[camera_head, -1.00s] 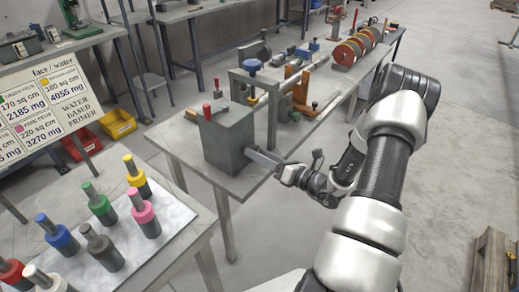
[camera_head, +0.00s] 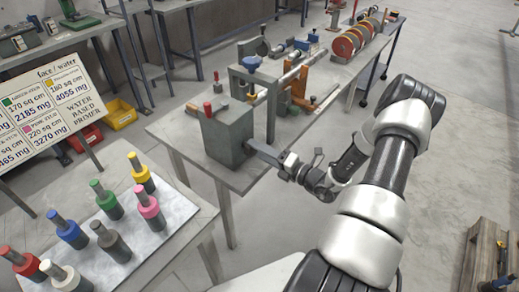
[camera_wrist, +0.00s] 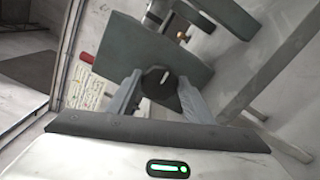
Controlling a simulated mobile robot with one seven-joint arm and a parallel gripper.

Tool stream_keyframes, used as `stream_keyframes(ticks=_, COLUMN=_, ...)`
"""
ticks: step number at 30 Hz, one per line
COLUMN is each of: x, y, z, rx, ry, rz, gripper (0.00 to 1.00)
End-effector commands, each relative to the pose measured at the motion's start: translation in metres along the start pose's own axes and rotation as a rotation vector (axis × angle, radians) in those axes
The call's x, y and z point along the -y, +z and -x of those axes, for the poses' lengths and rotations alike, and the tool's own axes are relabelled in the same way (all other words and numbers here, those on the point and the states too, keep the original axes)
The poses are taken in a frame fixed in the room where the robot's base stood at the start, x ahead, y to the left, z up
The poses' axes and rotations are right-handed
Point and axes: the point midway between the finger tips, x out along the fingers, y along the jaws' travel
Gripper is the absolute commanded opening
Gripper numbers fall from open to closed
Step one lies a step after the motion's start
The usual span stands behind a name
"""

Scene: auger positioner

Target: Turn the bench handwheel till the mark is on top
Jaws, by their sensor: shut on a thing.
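The bench unit is a grey-green box (camera_head: 226,136) on the near end of a long bench. In the wrist view its face (camera_wrist: 140,48) fills the upper middle. A dark round handwheel (camera_wrist: 158,82) with a short pale mark (camera_wrist: 166,76) sits on that face. The mark is slightly right of the hub and tilted. My gripper (camera_wrist: 160,92) is shut on the handwheel, one finger on each side of it. In the head view my gripper (camera_head: 262,152) meets the right side of the box, and the wheel is hidden there.
A blue-knobbed stand (camera_head: 251,64) and a row of red discs (camera_head: 352,44) are farther along the bench. A near table (camera_head: 172,222) holds several coloured cylinders, with a sign (camera_head: 48,106) behind.

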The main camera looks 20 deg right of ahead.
Motion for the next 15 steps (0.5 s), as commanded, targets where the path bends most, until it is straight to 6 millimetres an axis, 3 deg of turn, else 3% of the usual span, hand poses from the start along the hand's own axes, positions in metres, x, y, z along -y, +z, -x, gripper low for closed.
stream_keyframes(ticks=12, x=0.0012, y=-0.0014, z=0.0008, rx=-0.003, ry=-0.003, rz=-0.007, gripper=0.24)
stream_keyframes(ticks=13, x=0.0012, y=-0.0014, z=0.0008, rx=-0.003, ry=-0.003, rz=-0.006, gripper=0.51)
stream_keyframes(ticks=15, x=0.0011, y=-0.0013, z=0.0008, rx=-0.002, ry=-0.002, rz=-0.006, gripper=0.63)
